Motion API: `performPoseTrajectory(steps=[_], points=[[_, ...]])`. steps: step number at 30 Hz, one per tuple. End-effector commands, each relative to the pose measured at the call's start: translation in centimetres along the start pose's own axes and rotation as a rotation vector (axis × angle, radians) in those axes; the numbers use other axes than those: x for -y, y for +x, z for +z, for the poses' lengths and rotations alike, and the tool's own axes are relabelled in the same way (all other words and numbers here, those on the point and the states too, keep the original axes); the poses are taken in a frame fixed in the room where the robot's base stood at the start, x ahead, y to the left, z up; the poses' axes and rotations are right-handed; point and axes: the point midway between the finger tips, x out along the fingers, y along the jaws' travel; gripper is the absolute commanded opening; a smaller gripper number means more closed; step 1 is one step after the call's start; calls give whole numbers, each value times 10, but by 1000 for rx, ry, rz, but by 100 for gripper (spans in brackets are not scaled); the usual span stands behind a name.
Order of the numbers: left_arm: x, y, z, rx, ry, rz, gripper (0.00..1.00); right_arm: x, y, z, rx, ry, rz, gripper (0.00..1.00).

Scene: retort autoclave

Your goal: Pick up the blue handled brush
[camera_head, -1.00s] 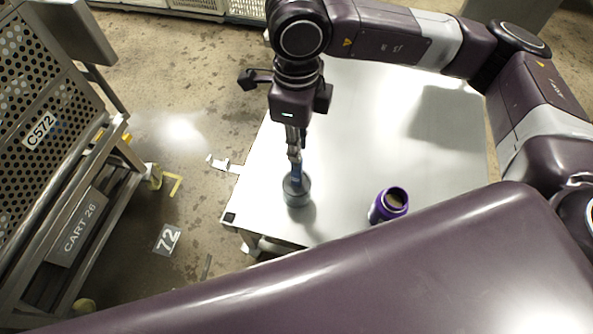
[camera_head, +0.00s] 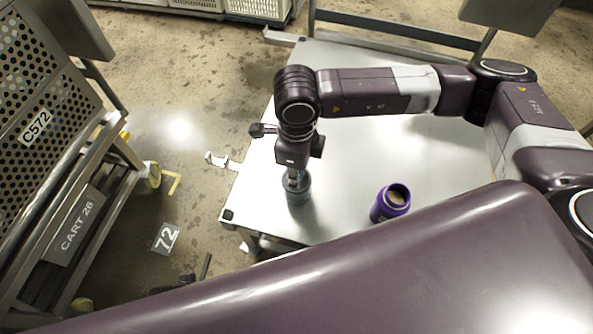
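The blue handled brush is hidden now by the gripper and the wrist. A small dark part at the lower left, at the edge of my purple body, may belong to my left gripper (camera_head: 177,286); its fingers cannot be made out.
The white table (camera_head: 262,215) is otherwise clear. A perforated metal cart (camera_head: 70,240) stands at the left, with floor between it and the table. Pale crates (camera_head: 258,8) are at the back.

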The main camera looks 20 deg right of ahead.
Motion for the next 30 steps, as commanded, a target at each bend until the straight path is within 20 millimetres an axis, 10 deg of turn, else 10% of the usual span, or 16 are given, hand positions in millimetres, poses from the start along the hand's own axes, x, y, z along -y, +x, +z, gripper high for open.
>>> performPoseTrajectory(steps=[30], points=[[0,0,6,3,0,0,40,0,-23,1,4,-2,-2,0]])
